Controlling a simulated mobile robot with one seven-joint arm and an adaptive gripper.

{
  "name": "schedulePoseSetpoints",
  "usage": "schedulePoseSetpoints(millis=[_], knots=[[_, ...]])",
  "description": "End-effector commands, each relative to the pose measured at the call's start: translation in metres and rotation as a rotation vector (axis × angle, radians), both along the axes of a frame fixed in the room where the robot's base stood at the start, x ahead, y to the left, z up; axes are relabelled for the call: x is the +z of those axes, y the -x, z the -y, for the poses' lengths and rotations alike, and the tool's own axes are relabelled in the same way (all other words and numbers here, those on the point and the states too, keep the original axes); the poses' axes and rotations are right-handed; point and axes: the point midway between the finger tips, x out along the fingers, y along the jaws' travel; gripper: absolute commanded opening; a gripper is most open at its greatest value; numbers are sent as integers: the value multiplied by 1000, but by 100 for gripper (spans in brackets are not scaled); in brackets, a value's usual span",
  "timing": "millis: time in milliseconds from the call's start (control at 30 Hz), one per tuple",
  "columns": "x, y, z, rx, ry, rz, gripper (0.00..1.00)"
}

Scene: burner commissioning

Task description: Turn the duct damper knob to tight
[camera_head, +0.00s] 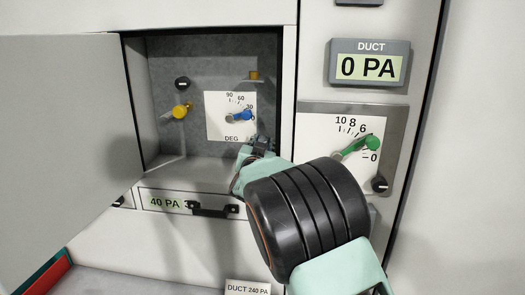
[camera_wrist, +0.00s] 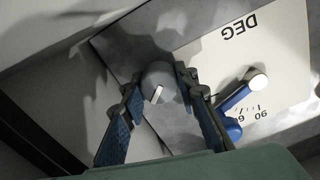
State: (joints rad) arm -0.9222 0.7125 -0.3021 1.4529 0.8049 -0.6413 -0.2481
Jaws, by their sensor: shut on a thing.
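My gripper (camera_head: 262,145) reaches into the open recess, just below and right of the DEG dial. In the wrist view its two fingers (camera_wrist: 157,92) are shut on a round grey knob (camera_wrist: 158,75) with a white pointer mark, one finger on each side. No label shows on this knob, so I cannot tell its set position by name. In the head view the knob is hidden behind the fingers. The duct display (camera_head: 368,67) reads 0 PA.
The DEG dial (camera_head: 216,127) with a blue pointer (camera_head: 240,116) is close to my fingers. A yellow knob (camera_head: 181,111) and a black knob (camera_head: 182,84) sit left. An open door (camera_head: 65,140) stands left; a green-pointer gauge (camera_head: 357,147) is right. A drawer handle (camera_head: 213,210) is below.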

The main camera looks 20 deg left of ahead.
Motion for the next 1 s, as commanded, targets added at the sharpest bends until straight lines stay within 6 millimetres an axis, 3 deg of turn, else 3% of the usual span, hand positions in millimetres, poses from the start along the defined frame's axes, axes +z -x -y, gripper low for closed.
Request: schedulePoseSetpoints(millis=[600,1000], knots=[[-4,0,2,0,-511,-124,3],[-3,0,1,0,-651,-159,3]])
